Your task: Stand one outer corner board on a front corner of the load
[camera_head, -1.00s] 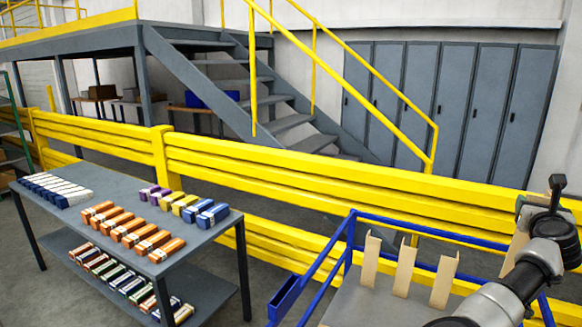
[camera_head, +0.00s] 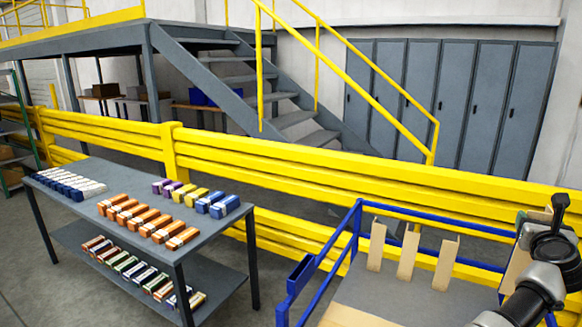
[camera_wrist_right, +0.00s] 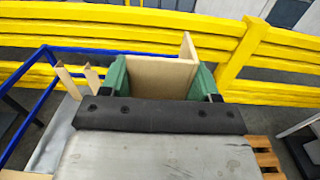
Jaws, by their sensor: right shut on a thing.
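My right gripper (camera_wrist_right: 160,82) is shut on a tan corner board (camera_wrist_right: 160,72), with its green fingers on either side of the board. In the head view the held board (camera_head: 517,268) is at the right edge, partly hidden by my arm. Three more corner boards, left (camera_head: 376,248), middle (camera_head: 407,256) and right (camera_head: 445,262), stand upright in a row at the blue-framed cart (camera_head: 418,231). A tan surface (camera_head: 350,316) shows at the bottom edge; I cannot tell whether it is the load. My left gripper is out of view.
A grey table (camera_head: 203,243) with several small cartons on top and on its lower shelf stands at the left. A yellow guard rail (camera_head: 330,174) runs behind the cart, with stairs and lockers (camera_head: 440,105) beyond. Wooden slats (camera_wrist_right: 265,155) show at the lower right of the wrist view.

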